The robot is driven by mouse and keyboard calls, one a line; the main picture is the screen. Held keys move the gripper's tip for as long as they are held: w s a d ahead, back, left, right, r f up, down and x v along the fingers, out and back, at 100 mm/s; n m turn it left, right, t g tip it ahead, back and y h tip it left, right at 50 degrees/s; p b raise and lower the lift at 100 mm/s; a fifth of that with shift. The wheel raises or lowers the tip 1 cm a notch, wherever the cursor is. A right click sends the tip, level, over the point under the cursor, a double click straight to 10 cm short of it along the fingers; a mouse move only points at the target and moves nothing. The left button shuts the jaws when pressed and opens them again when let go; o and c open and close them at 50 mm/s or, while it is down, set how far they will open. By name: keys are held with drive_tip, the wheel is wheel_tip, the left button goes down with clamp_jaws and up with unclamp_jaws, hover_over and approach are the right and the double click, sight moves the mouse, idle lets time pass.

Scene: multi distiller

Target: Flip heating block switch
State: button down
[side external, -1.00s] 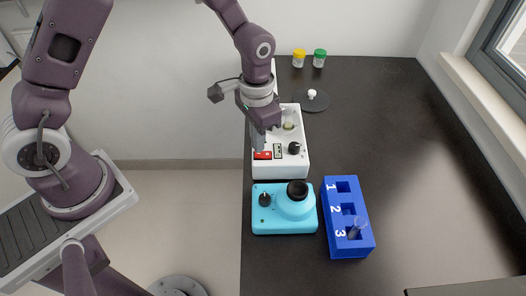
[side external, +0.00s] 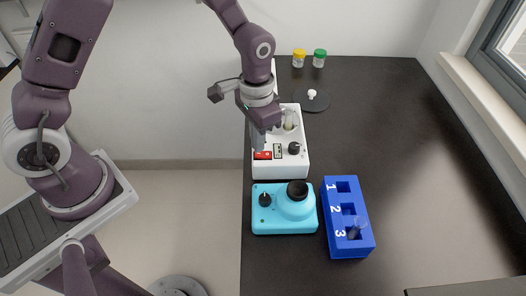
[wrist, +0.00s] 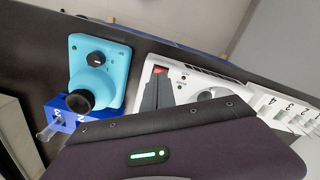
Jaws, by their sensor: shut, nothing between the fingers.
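The white heating block (side external: 280,172) stands near the left edge of the dark counter. Its red switch (side external: 263,155) is at the front left of its top, beside a small display and a black knob (side external: 294,148). My gripper (side external: 259,147) points down just behind the switch; I cannot tell whether it touches it. In the wrist view my gripper (wrist: 157,100) is shut and empty, over the white heating block (wrist: 193,72). A clear tube (side external: 289,117) stands in the block's rear part.
A cyan device (side external: 270,221) with a black top sits in front of the block. A blue numbered rack (side external: 353,242) holding a clear tube is to its right. A dark round plate (side external: 320,103) and yellow-capped (side external: 299,58) and green-capped (side external: 319,57) jars are behind.

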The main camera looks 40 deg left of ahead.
drive_tip(key=shift+f, duration=0.9)
idle(0.6)
drive_tip(key=shift+r, duration=3.55)
